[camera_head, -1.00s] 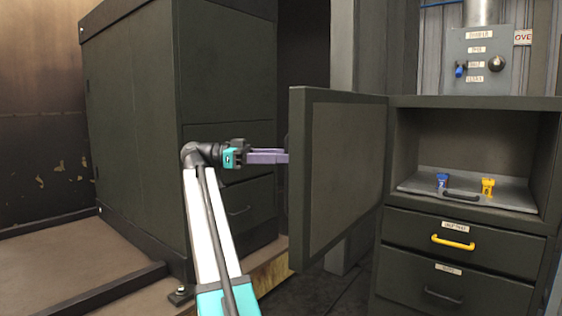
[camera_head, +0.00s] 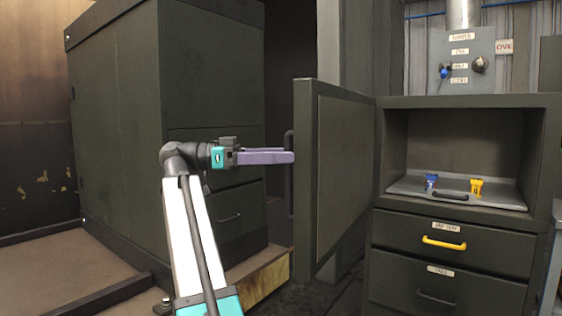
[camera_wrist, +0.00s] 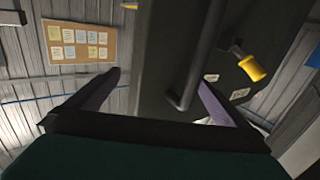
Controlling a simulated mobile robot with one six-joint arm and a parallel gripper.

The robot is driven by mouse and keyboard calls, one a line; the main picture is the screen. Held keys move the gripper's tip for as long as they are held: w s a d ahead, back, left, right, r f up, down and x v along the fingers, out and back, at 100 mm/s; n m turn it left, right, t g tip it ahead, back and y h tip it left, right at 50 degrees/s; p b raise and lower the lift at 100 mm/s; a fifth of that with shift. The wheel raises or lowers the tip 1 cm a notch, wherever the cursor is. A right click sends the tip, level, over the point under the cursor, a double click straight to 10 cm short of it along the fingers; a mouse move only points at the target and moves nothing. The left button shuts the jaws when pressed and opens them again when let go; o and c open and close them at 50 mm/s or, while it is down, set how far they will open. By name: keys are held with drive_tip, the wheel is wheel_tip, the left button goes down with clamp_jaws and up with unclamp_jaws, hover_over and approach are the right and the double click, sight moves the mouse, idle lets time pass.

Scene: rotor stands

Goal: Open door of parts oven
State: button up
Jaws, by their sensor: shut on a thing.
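The parts oven (camera_head: 462,103) is a dark cabinet on the right, with its compartment uncovered. Its door (camera_head: 345,180) stands swung out to the left of the opening, seen nearly edge-on from its inner face. A dark bar handle (camera_head: 289,190) shows past the door's left edge; it also shows in the wrist view (camera_wrist: 207,52). My gripper (camera_head: 291,157), with purple fingers, is shut on the handle at the door's outer side. In the wrist view its fingers (camera_wrist: 160,80) lie on either side of the handle; the exact contact is hard to see.
Inside the oven a tray (camera_head: 410,187) holds a blue part (camera_head: 431,181) and a yellow part (camera_head: 476,187). Below is a drawer with a yellow handle (camera_head: 444,243). A control box (camera_head: 461,60) stands above. A large dark cabinet (camera_head: 115,150) fills the left.

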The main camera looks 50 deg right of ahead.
sight(298, 156)
drive_tip(key=a, duration=0.1)
drive_tip(key=s+a+m+g+y, duration=0.1)
drive_tip(key=a, duration=0.1)
drive_tip(key=shift+s+a+r, duration=0.1)
drive_tip(key=shift+s+a, duration=0.1)
drive_tip(key=shift+w+d+r+n+t+h, duration=0.15)
drive_tip(key=shift+w+d+n+t+h, duration=0.05)
drive_tip(key=shift+w+d, duration=0.4)
drive_tip(key=shift+w+d+r+n+t+h, duration=0.1)
drive_tip(key=shift+w+d+n+t+h, duration=0.1)
drive_tip(key=shift+w+d, duration=0.35)
drive_tip(key=shift+w+a+r, duration=0.1)
drive_tip(key=shift+w+a, duration=0.2)
drive_tip(key=shift+c, duration=1.2)
drive_tip(key=shift+w+a+r, duration=0.15)
drive_tip(key=shift+a, duration=0.05)
drive_tip(key=c, duration=0.9)
drive_tip(key=shift+w+d+f+b, duration=0.1)
drive_tip(key=shift+w+d, duration=0.2)
drive_tip(key=shift+w, duration=2.05)
drive_tip(key=shift+w+d+f+b, duration=0.1)
drive_tip(key=shift+w+d, duration=0.25)
drive_tip(key=shift+w, duration=1.95)
drive_tip(key=shift+w+d+b, duration=0.1)
drive_tip(key=shift+w+d, duration=0.2)
drive_tip(key=shift+w, duration=2.05)
drive_tip(key=shift+c, duration=0.2)
